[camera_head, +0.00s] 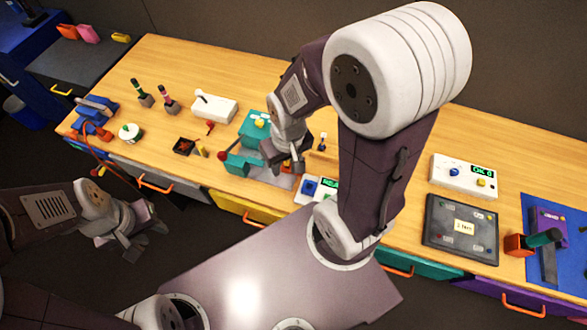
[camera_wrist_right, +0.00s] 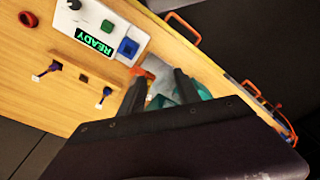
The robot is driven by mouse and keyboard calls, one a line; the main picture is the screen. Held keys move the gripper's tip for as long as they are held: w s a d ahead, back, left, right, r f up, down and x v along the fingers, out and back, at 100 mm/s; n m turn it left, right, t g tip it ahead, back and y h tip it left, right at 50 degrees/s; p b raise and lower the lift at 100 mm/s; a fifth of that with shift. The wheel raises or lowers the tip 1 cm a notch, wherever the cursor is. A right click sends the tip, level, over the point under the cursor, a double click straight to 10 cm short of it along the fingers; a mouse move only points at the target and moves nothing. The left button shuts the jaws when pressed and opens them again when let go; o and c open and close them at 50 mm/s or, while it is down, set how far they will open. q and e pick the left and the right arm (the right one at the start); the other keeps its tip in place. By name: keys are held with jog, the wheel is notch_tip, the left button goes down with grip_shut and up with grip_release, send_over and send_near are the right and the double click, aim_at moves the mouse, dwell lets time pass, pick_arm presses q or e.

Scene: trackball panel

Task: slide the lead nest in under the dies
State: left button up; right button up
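A teal press-like machine (camera_head: 240,160) stands near the bench's front edge, with a pale grey plate (camera_head: 284,181) at its right foot. My right gripper (camera_head: 283,165) is low over this plate, right beside the machine. In the right wrist view its two fingers (camera_wrist_right: 160,80) stand apart. Pale grey, teal and a small orange part (camera_wrist_right: 141,72) show around and between them; I see nothing clamped. The lead nest and the dies cannot be told apart with certainty, as my gripper and arm cover that area. My left gripper (camera_head: 142,240) is off the bench's front, its fingers apart and empty.
A READY display box (camera_head: 318,190) stands just right of the machine; it also shows in the wrist view (camera_wrist_right: 104,30). A white box (camera_head: 214,107), a dark tray (camera_head: 461,228) and an OK display box (camera_head: 464,176) stand further off. Orange drawer handles jut from the front.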

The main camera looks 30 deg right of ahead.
jog(key=shift+o, duration=0.2)
jog(key=w+d+f+m+b, duration=0.1)
jog(key=d+f+m, duration=0.1)
jog(key=d+m, duration=0.1)
jog(key=w+d+f+m+b, duration=0.2)
jog(key=f+m, duration=0.1)
jog(key=m, duration=0.3)
jog(key=w+d+f+m+g+b, duration=0.1)
jog(key=d+f+m, duration=0.1)
jog(key=m, duration=0.3)
jog(key=shift+w+d+f, duration=0.15)
jog(key=shift+d+f, duration=0.1)
jog(key=shift+d, duration=0.6)
notch_tip(320, 180, down, 8)
jog(key=shift+r+b, duration=0.15)
jog(key=shift+b, duration=0.5)
jog(key=shift+a+f, duration=0.1)
jog(key=shift+f, duration=0.25)
